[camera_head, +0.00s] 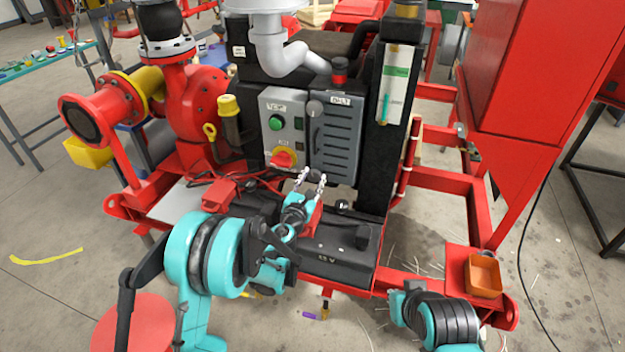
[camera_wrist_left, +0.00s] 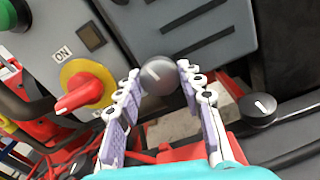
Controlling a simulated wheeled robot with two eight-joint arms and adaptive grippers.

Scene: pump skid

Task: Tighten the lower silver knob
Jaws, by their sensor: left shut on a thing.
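The lower silver knob (camera_wrist_left: 158,76) is a round grey knob with a pale mark, at the bottom of the grey slotted panel (camera_head: 335,137). It also shows small and dark in the head view (camera_head: 317,175), partly hidden by a finger. My left gripper (camera_head: 313,178) reaches it from below. In the left wrist view my left gripper's fingers (camera_wrist_left: 158,82) are on both sides of the knob, shut on it. A second, upper silver knob (camera_head: 314,109) sits at the panel's top left, clear of the gripper.
Left of the knob is a red rotary switch on yellow (camera_wrist_left: 82,94). A black knob (camera_wrist_left: 259,110) sits on the black box at right. A green button (camera_head: 276,122) is higher up. An orange tray (camera_head: 483,277) stands on the skid's right corner.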

